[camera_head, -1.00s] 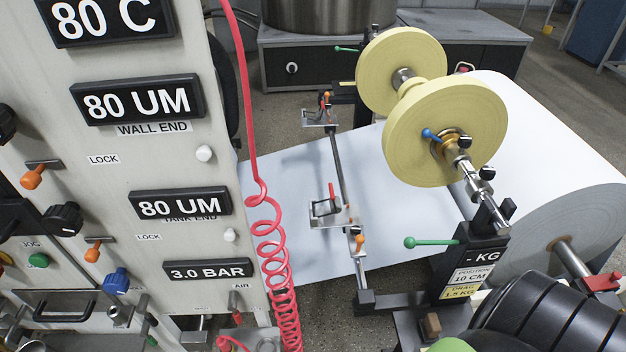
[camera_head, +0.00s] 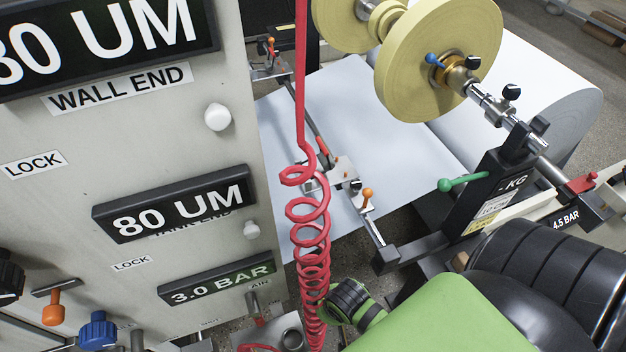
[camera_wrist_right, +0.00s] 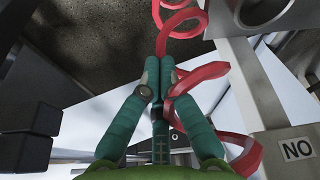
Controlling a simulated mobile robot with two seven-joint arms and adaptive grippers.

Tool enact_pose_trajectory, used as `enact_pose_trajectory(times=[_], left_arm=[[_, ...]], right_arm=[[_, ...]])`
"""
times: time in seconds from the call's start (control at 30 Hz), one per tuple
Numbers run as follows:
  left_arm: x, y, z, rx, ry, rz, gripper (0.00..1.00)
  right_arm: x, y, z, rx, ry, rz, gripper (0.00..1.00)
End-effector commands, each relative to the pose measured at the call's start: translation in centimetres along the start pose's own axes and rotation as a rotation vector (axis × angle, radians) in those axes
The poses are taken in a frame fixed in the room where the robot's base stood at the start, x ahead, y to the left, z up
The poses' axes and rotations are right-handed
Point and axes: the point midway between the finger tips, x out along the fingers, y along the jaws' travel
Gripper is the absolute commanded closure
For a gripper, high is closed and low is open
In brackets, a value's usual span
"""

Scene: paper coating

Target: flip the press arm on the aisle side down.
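No part is labelled as a press arm, so I cannot tell which it is. On the near side stands a black post (camera_head: 495,185) marked KG, with a green-knobbed lever (camera_head: 463,182) sticking out to its left. A metal bracket (camera_head: 343,170) with a red handle sits over the white sheet, and an orange-knobbed lever (camera_head: 367,199) stands nearer the post. My green right arm (camera_head: 440,315) comes in from the lower right. In the right wrist view, my right gripper (camera_wrist_right: 160,65) has its teal fingertips together, close to the red coiled hose (camera_wrist_right: 240,150). My left gripper is out of view.
The red coiled hose (camera_head: 310,225) hangs in front of the control panel (camera_head: 60,200), beside my right arm. Yellow rolls (camera_head: 440,65) sit on a shaft above the white sheet (camera_head: 405,140). A large white roll (camera_head: 560,105) lies behind the post.

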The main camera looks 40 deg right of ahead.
Motion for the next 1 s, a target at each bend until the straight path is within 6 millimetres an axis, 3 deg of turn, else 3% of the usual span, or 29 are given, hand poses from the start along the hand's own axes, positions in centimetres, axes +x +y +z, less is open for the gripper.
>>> enact_pose_trajectory(times=[0.1, 0.27, 0.5, 0.6, 0.8, 1.0], left_arm=[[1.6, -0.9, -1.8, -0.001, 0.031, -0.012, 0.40], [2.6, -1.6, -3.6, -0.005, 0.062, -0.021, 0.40], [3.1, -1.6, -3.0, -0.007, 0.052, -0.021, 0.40], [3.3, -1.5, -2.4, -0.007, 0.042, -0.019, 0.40], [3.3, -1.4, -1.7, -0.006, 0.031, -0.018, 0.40], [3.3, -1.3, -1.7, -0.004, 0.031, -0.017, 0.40]], right_arm=[[-2.2, 1.8, -2.3, -0.008, 0.063, 0.076, 1.00], [-5.4, 6.3, -6.1, -0.035, 0.184, 0.294, 1.00], [-8.8, 11.9, -11.4, -0.152, 0.348, 0.650, 1.00], [-10.6, 13.5, -14.4, -0.262, 0.421, 0.822, 1.00], [-13.2, 13.0, -20.1, -0.575, 0.527, 1.100, 1.00], [-13.7, 11.6, -22.6, -0.749, 0.561, 1.196, 1.00]])
